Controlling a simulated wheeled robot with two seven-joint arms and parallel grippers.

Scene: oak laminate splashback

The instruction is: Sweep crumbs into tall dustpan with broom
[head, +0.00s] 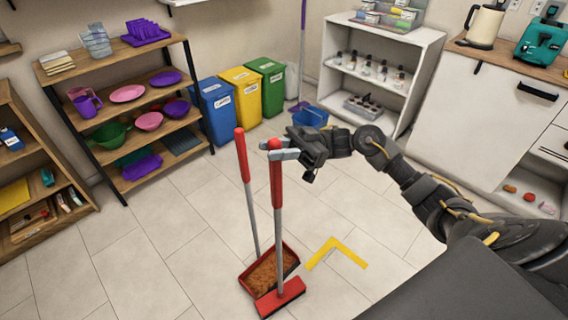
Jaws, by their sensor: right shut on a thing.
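My right gripper (283,152) is shut on the red upper grip of the broom (277,185), near its top. The broom stands nearly upright, with its grey pole running down to a wide red head (280,297) at floor level. The tall dustpan (244,160) stands just behind and left of it, with a red grip, a grey pole and a red pan (293,257). Brown crumbs (265,272) show inside the pan. The broom head overlaps the pan's front edge in the picture; I cannot tell whether they touch. My left gripper is not in view.
A yellow L-shaped floor mark (336,252) lies right of the pan. Blue (217,108), yellow (243,95) and green (270,85) bins stand by the back wall. Shelves (150,130) stand left, a white shelf unit (385,70) back right. The floor at front left is clear.

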